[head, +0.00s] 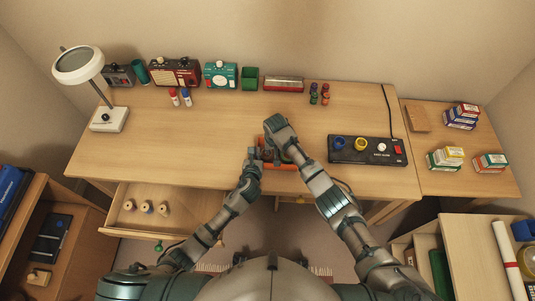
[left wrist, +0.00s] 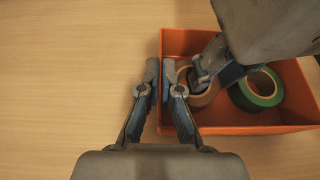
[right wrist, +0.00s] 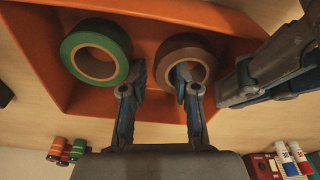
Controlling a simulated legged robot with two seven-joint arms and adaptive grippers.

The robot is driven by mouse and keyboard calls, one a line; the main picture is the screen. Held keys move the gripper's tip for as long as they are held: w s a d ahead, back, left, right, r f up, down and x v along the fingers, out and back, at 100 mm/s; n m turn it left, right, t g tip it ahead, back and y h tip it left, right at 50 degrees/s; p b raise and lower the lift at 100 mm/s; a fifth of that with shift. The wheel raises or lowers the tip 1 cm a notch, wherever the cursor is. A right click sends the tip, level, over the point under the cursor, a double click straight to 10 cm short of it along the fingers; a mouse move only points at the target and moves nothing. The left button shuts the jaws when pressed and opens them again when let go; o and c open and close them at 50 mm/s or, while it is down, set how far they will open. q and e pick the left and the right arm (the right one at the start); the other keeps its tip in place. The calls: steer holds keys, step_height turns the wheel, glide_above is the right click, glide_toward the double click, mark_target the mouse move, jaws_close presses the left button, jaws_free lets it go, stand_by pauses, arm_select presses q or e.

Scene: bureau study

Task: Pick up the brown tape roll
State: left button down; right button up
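The brown tape roll (right wrist: 186,40) lies in an orange bin (left wrist: 240,129) beside a green tape roll (right wrist: 71,46). It also shows in the left wrist view (left wrist: 206,99), partly hidden by my right gripper. My right gripper (right wrist: 162,84) is down in the bin with its fingers apart. One finger is at the brown roll's hole, the other outside its rim on the green roll's side. I see no clear grip on the roll. My left gripper (left wrist: 160,72) is closed across the bin's left wall, one finger on each side.
The bin stands at the desk's front edge. A black panel (head: 345,150) with coloured rings is to its right. A lamp (head: 108,118), radios and small bottles line the back. An open drawer (head: 125,222) juts out at front left. The desk's left middle is clear.

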mark_target(273, 152)
steer(key=shift+w+f, duration=0.1)
steer(key=shift+f, duration=0.2)
jaws_close()
arm_select(q)
steer(key=c, duration=1.2)
jaws_free()
steer(key=shift+c, duration=0.2)
arm_select(e)
step_height(273, 152, up, 10)
